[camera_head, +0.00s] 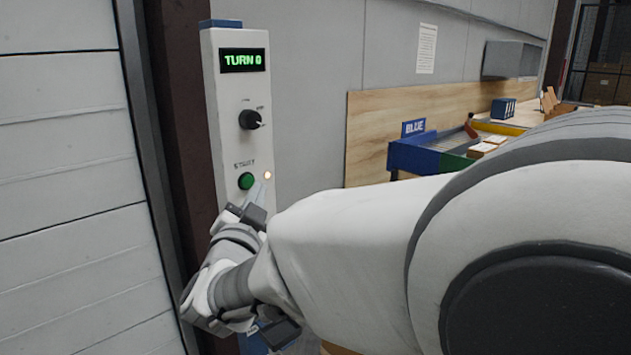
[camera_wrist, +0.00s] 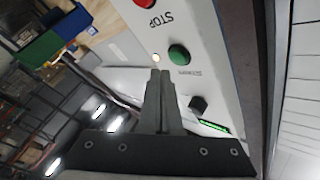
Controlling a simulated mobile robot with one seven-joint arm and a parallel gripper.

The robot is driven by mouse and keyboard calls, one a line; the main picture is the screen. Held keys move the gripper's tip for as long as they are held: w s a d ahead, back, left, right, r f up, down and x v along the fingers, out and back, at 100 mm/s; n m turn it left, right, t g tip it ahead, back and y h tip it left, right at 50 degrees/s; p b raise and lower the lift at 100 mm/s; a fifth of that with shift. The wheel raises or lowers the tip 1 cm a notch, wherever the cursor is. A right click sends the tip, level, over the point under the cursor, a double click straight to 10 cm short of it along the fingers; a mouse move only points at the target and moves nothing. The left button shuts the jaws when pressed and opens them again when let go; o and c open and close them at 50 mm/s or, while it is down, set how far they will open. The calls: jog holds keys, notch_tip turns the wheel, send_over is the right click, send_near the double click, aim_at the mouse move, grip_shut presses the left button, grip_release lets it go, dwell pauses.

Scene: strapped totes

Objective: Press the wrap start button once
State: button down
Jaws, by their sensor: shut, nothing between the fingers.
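The green start button (camera_head: 246,181) is on a white upright control panel (camera_head: 226,120), under the label START. It also shows in the wrist view (camera_wrist: 179,54), where a red button (camera_wrist: 144,2) marked STOP sits beyond it. My gripper (camera_head: 264,184) is shut and empty. Its fingertips are just beside the green button, near a small lit lamp (camera_head: 267,175). In the wrist view the fingertips (camera_wrist: 160,72) point toward the lamp, to the left of the button. I cannot tell whether they touch the panel. The panel's display (camera_head: 243,60) reads TURN 0.
A black knob (camera_head: 250,119) is on the panel above the button. A white slatted door (camera_head: 60,180) stands at the left. A bench with a blue bin (camera_head: 407,157) is along the wall at right. My arm covers the lower right.

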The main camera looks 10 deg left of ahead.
jog(key=shift+s+d+b, duration=0.5)
jog(key=shift+s+d, duration=0.9)
jog(key=shift+d, duration=0.25)
